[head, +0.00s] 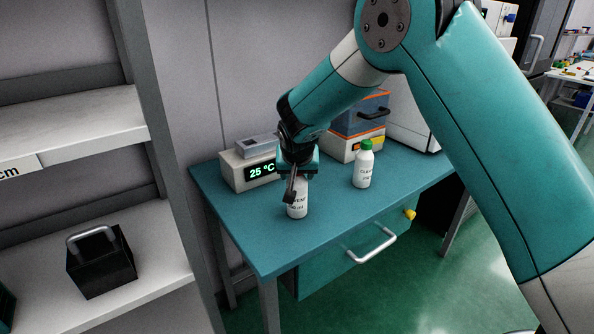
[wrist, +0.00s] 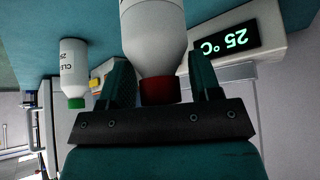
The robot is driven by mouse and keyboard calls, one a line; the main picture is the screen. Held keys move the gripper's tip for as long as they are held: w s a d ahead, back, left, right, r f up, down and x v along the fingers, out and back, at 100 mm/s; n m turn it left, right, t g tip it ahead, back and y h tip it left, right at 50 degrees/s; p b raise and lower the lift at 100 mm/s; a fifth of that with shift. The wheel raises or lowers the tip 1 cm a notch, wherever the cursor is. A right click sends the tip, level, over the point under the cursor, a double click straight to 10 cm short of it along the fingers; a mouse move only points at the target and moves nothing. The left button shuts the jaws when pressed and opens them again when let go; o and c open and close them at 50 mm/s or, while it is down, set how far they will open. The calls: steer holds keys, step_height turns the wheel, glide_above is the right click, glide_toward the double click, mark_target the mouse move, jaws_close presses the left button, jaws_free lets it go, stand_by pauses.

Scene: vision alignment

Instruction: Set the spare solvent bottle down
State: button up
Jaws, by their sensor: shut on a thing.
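The spare solvent bottle (head: 297,207) is white with dark lettering, and it is upright at the teal bench, below my gripper (head: 296,186). In the wrist view the bottle (wrist: 153,38) shows a red cap (wrist: 160,90) between the two fingers of my gripper (wrist: 160,85). My gripper is shut on the bottle at its cap and neck. The bottle's base is at or just above the bench top; I cannot tell whether it touches. My gripper hides the cap in the head view.
A white bottle with a green cap (head: 363,165) stands to the right on the bench (head: 262,245). A box with a "25 °C" display (head: 250,170) is behind left, and a blue and orange case (head: 358,125) is behind. The bench's front left is clear. A shelf (head: 150,285) stands left.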

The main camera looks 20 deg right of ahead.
steer(key=o, duration=1.4)
steer(key=shift+c, duration=0.2)
steer(key=shift+r, duration=0.15)
steer(key=b+v, duration=0.2)
steer(key=v, duration=0.9)
steer(key=s+a+r+n+g+y, duration=0.1)
steer(key=s+n+g+y, duration=0.2)
steer(key=s, duration=1.4)
steer(key=s+a+r+n+g+y, duration=0.1)
steer(key=s+n, duration=0.6)
steer(key=s, duration=0.9)
steer(key=shift+s+a+r+g+y, duration=0.35)
steer(key=shift+a+g+y, duration=0.2)
steer(key=shift+g+y, duration=0.55)
